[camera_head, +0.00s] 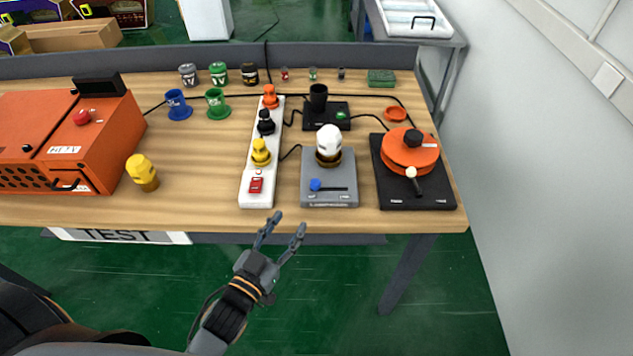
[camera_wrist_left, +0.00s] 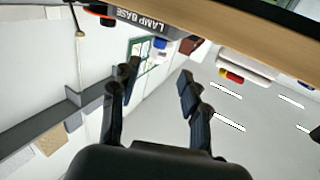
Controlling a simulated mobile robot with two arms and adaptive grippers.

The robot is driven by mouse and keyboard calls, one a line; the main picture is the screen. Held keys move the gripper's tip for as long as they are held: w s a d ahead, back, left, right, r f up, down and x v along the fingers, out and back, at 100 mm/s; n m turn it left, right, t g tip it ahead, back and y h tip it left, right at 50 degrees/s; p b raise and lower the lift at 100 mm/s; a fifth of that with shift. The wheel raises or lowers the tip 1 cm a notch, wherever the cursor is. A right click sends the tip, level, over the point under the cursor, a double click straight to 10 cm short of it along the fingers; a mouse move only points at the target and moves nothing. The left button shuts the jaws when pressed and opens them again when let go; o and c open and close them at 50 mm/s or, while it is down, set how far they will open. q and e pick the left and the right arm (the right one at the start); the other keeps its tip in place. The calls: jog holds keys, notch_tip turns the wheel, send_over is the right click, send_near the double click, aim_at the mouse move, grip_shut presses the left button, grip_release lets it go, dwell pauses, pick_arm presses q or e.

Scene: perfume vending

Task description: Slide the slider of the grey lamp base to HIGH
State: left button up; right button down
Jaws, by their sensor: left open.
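The grey lamp base (camera_head: 343,178) sits near the table's front edge, carrying a white-topped lamp (camera_head: 329,146). Its blue slider knob (camera_head: 316,184) is at the left end of a dark slot running right; the end markings are too small to read. The front label of the lamp base also shows inverted in the left wrist view (camera_wrist_left: 142,18). My left gripper (camera_head: 288,223) is open and empty, in front of the table edge and a little left of the lamp base, apart from the slider. Its spread fingers also show in the left wrist view (camera_wrist_left: 158,84). My right gripper is out of view.
A white power strip (camera_head: 247,187) with a red switch (camera_head: 256,185) stands left of the lamp base. A black stand (camera_head: 432,190) with an orange disc (camera_head: 398,158) is close on the right. Cables run behind. The table's front edge (camera_head: 330,220) lies beyond my gripper.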

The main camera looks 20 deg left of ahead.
aim_at(313, 188)
pick_arm(q)
jog(key=w+d, duration=0.1)
jog(key=w, duration=0.3)
jog(key=w+p, duration=0.1)
jog(key=w, duration=0.4)
jog(key=w+d+p, duration=0.1)
jog(key=w, duration=0.3)
jog(key=shift+w+d, duration=0.3)
grip_shut()
